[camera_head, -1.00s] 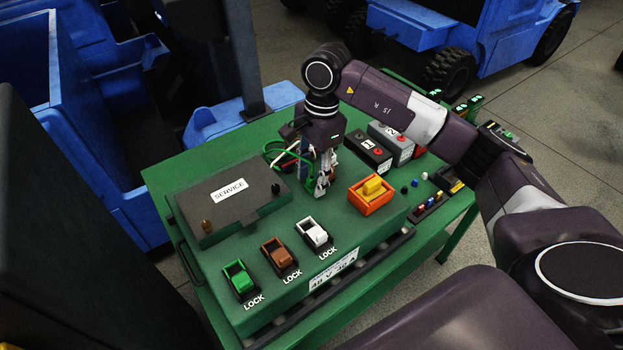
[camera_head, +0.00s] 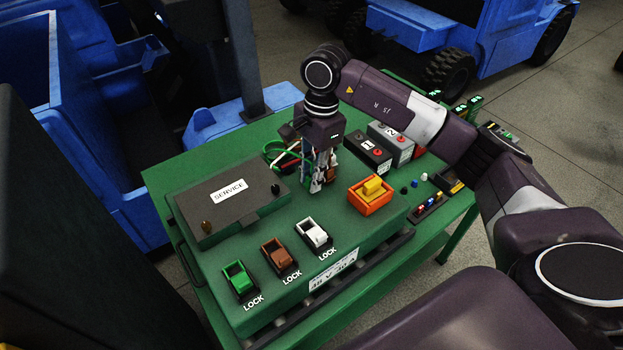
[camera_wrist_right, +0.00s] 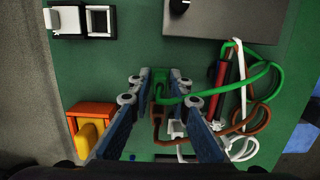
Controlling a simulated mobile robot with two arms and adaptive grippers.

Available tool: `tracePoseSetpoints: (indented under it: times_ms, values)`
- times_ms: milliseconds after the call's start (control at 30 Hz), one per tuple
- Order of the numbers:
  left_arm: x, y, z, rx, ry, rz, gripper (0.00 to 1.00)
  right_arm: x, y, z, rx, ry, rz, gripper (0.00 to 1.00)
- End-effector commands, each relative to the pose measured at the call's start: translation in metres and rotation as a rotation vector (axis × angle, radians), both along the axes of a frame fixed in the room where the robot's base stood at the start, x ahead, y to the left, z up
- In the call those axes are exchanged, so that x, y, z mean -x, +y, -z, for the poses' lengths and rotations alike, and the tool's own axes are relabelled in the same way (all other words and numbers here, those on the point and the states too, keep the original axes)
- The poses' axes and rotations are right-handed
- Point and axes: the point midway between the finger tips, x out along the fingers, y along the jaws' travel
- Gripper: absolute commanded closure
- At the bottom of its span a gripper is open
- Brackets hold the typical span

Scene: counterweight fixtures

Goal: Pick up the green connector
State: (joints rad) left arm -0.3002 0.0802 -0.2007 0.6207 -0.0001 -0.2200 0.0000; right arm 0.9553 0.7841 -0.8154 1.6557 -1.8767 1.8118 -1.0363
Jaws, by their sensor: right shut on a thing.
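My right gripper (camera_head: 317,187) points down at the green bench top, behind the row of latches. In the right wrist view its fingertips (camera_wrist_right: 160,76) are shut on the green connector (camera_wrist_right: 163,86). A green cable (camera_wrist_right: 218,88) runs from the connector to the right in a loop. The gripper mostly hides the connector in the head view, where the green cable (camera_head: 272,150) shows to its left. A brown connector (camera_wrist_right: 157,124) and a white connector (camera_wrist_right: 177,128) lie close by, between the fingers in the right wrist view. My left gripper is not in view.
A grey SERVICE cover (camera_head: 240,212) stands left of the gripper. Green, brown and white LOCK latches (camera_head: 276,256) line the front. An orange housing with a yellow block (camera_head: 371,188) is at right. Two battery-like boxes (camera_head: 372,155) stand behind. Blue vehicles (camera_head: 455,30) surround the bench.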

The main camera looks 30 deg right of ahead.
Motion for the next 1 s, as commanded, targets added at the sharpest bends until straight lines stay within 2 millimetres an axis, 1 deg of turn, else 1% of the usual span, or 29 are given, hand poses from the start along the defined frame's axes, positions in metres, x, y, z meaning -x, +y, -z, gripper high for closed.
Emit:
tracePoseSetpoints:
  times_ms: [167, 267, 433, 600, 700, 800, 1000]
  values:
    - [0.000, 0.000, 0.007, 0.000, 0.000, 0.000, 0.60, -0.001, 0.000, -0.020, 0.000, -0.005, 0.000, 0.91]
    - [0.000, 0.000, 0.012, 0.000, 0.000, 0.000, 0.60, -0.002, 0.000, -0.041, 0.000, -0.007, 0.000, 0.91]
    - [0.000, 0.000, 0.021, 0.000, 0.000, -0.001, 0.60, -0.001, 0.000, -0.086, 0.000, -0.008, -0.001, 0.91]
    - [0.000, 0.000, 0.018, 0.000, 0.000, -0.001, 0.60, -0.001, -0.001, -0.125, 0.002, -0.006, 0.001, 0.91]
    - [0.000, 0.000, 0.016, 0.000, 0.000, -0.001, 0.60, -0.001, -0.001, -0.143, 0.001, -0.005, 0.002, 0.91]
    - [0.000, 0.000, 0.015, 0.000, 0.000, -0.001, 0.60, -0.001, -0.001, -0.159, 0.001, -0.005, 0.001, 0.91]
    - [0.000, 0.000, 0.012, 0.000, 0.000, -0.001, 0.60, 0.000, 0.000, -0.182, 0.001, -0.003, 0.000, 0.91]
